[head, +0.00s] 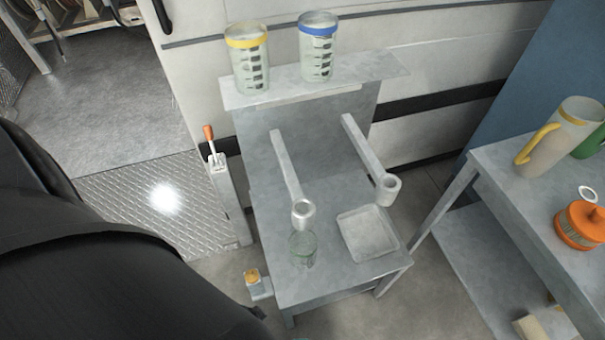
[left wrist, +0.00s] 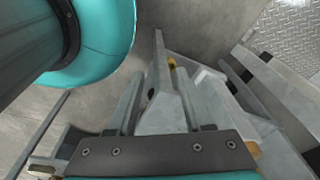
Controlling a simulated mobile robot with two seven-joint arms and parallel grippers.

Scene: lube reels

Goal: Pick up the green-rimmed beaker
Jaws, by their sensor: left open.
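A clear beaker with a faint green tint (head: 303,247) stands on the grey metal stand (head: 335,290), below the left spout (head: 303,212). Its rim colour is hard to make out. A yellow-rimmed beaker (head: 248,60) and a blue-rimmed beaker (head: 318,48) stand on the upper shelf. My left gripper (left wrist: 158,78) is open, with its two fingers apart and nothing seen between them. I cannot make out the beaker in the left wrist view. The head view shows my dark arm at the left but no gripper.
A square tray (head: 367,234) lies right of the beaker, near the right spout (head: 388,188). An orange-handled lever (head: 209,133) rises left of the stand. The right table (head: 500,165) holds a yellow-handled jug (head: 562,135), a partly hidden green thing and an orange reel-like part (head: 580,226).

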